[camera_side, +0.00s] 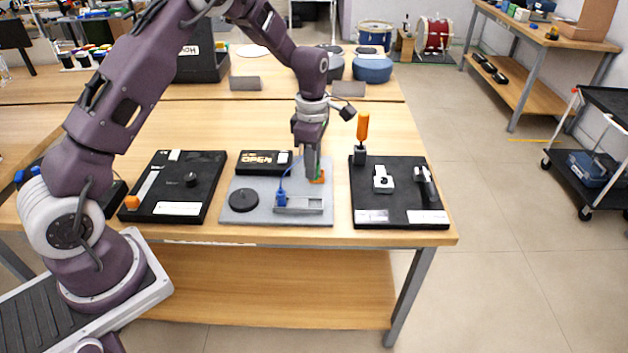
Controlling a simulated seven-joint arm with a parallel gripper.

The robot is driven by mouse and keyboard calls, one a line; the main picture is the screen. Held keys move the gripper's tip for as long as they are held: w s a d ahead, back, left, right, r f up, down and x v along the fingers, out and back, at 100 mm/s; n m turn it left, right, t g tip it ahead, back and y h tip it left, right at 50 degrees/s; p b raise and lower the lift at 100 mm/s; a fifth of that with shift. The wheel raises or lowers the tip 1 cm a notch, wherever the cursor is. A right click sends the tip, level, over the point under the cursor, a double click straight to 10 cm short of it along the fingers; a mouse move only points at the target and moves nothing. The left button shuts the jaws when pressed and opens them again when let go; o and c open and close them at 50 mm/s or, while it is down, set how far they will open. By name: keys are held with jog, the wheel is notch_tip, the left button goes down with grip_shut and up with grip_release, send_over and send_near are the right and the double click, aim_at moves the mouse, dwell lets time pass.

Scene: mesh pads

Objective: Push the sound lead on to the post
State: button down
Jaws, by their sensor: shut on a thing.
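My gripper (312,174) points down over the back right part of the grey board (245,186). It is shut on the end of the sound lead, which is mostly hidden between the fingers. The lead's thin blue cable (290,170) arcs from the gripper down to a blue block (281,198) on the board. A small orange and green piece (320,177) shows right at the fingertips; it may be at the post. The post itself cannot be made out clearly, and I cannot tell whether the lead touches it.
A black disc (243,200) and a grey slotted block (305,204) are on the grey board. A black "OPEN" sign (264,162) stands behind. Black boards lie to the left (205,190) and right (400,200).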

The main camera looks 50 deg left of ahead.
jog(key=s+a+n, duration=0.2)
jog(key=s+a, duration=0.2)
jog(key=s+a+n, duration=0.2)
jog(key=s+a, duration=0.2)
jog(key=a, duration=0.1)
jog(key=s+a+f+n, duration=0.1)
jog(key=s+a+n, duration=0.1)
jog(key=s+a, duration=0.2)
jog(key=shift+s+a, duration=0.1)
jog(key=shift+a, duration=0.4)
jog(key=shift+f, duration=2.15)
jog(key=shift+f, duration=0.15)
jog(key=shift+f, duration=1.35)
jog(key=c, duration=1.2)
grip_release()
jog(key=shift+o, duration=0.2)
